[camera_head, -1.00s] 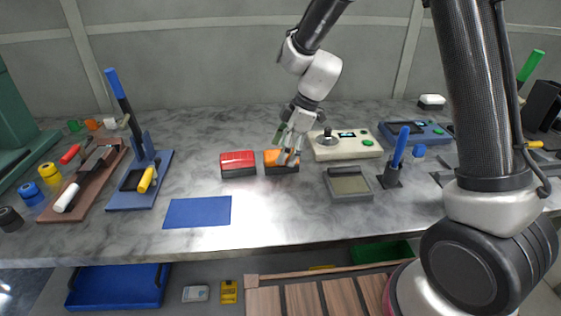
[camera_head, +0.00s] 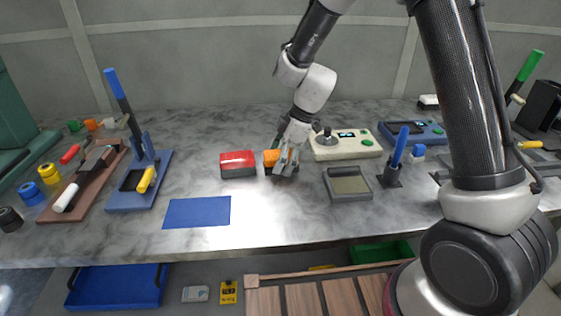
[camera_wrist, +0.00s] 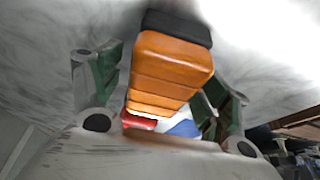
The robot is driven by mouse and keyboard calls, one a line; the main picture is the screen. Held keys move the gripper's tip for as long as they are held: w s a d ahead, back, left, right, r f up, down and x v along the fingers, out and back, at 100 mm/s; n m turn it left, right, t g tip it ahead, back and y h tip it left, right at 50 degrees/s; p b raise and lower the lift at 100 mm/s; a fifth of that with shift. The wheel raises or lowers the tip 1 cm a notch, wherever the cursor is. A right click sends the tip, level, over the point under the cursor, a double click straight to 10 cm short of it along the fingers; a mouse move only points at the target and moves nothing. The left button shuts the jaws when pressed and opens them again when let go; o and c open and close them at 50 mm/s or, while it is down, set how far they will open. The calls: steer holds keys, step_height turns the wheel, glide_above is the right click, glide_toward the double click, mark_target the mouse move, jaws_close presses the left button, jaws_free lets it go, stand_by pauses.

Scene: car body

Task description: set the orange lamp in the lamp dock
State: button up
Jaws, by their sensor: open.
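The orange lamp (camera_head: 269,158) has a black base and stands on the grey marbled bench, just right of a similar red lamp. My gripper (camera_head: 286,165) is low at the lamp and hides its right part in the head view. In the wrist view the orange lamp (camera_wrist: 168,75) lies between my two green-padded fingers (camera_wrist: 160,88). The fingers are open, one on each side, with a visible gap at the right. I cannot tell for certain which thing is the lamp dock; a grey box with an olive top (camera_head: 350,184) stands to the right.
The red lamp (camera_head: 238,164) is close on the left. A cream joystick box (camera_head: 345,147) is close behind right. A blue mat (camera_head: 197,212) lies front left. A blue lever stand (camera_head: 140,180) is farther left. The bench front between the mat and the grey box is clear.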

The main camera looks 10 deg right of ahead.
steer(key=c, duration=1.3)
steer(key=shift+r, duration=0.1)
